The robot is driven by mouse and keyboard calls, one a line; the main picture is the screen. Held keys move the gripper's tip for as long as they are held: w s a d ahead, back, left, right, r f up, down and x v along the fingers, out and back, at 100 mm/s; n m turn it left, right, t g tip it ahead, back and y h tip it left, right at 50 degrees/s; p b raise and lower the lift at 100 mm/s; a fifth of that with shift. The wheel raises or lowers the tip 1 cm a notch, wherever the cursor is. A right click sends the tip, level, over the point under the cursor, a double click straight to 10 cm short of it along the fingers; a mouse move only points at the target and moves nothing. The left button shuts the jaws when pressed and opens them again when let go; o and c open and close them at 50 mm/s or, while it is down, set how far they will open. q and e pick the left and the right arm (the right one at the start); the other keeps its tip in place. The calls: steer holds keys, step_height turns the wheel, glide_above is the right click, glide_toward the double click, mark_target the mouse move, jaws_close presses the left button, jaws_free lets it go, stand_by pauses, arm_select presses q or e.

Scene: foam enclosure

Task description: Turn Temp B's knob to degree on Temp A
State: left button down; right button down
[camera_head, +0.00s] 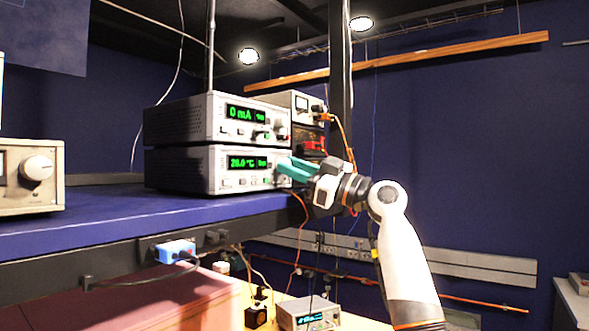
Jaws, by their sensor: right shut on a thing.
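Two silver instruments are stacked on the blue shelf. The upper instrument (200,118) has a green display reading 0 mA. The lower instrument (205,172) has a green display (248,163) that seems to read 28.0 °C. My right gripper (284,167) comes in from the right with teal fingers. It is shut at the right end of the lower instrument's front, where the knob it grips is hidden behind the fingers. I cannot read which unit is Temp A or Temp B. My left gripper is not in view.
The blue shelf (110,225) has a dark front edge with a blue box (175,251) fixed on it. A device with a white knob (37,168) stands at the left. A dark post (340,80) rises behind my right gripper. Cables hang nearby. A small instrument (308,314) sits below.

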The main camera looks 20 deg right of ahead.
steer(key=c, duration=1.2)
jaws_free()
steer(key=shift+c, duration=0.2)
steer(key=shift+s, duration=0.1)
steer(key=b+v, duration=0.6)
steer(key=v, duration=0.6)
steer(key=shift+b, duration=0.35)
